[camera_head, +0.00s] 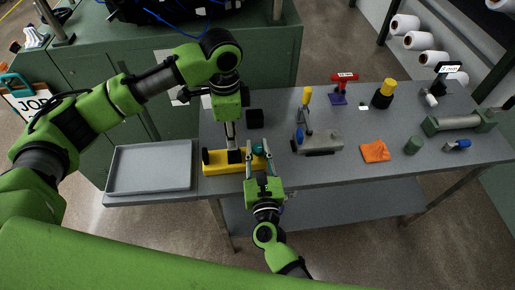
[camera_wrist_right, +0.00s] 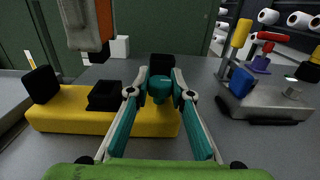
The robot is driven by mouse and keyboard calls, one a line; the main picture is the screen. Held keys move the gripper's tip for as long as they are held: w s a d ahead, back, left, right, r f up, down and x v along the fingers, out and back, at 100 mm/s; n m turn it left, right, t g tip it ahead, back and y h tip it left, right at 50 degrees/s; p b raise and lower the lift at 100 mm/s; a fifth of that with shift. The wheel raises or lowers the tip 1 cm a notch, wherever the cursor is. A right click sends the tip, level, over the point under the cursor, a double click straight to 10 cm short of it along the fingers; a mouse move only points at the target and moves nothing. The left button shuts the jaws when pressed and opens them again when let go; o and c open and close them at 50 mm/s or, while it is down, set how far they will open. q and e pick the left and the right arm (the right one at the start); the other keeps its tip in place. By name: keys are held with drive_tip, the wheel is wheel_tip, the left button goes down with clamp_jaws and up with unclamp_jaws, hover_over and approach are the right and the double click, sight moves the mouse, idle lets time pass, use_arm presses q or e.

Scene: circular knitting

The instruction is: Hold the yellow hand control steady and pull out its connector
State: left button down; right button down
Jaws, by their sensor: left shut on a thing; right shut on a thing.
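The yellow hand control (camera_head: 216,168) lies along the front edge of the grey table. In the right wrist view, its yellow body (camera_wrist_right: 70,118) carries black blocks on top. My right gripper (camera_head: 259,158) comes from the front, at the control's right end. It is shut on the teal connector (camera_wrist_right: 160,88), which shows between its fingertips in the right wrist view. I cannot tell whether the connector is seated in the control.
A grey tray (camera_head: 150,189) stands to the left. A black block (camera_head: 255,118) stands behind the control. To the right are a grey metal device (camera_head: 320,142), an orange cloth (camera_head: 375,151) and a green cylinder (camera_head: 413,145). The table between cloth and metal device is narrow but clear.

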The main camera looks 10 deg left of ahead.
use_arm(q)
drive_tip(key=shift+r, duration=2.6)
use_arm(e)
drive_tip(key=shift+f, duration=0.2)
drive_tip(key=c, duration=2)
unclamp_jaws()
drive_tip(key=shift+c, duration=0.2)
use_arm(q)
drive_tip(key=shift+w+f, duration=0.1)
drive_tip(key=shift+w, duration=0.05)
use_arm(e)
drive_tip(key=shift+w, duration=0.15)
drive_tip(key=o, duration=0.5)
drive_tip(key=shift+r, duration=0.1)
drive_tip(key=c, duration=0.6)
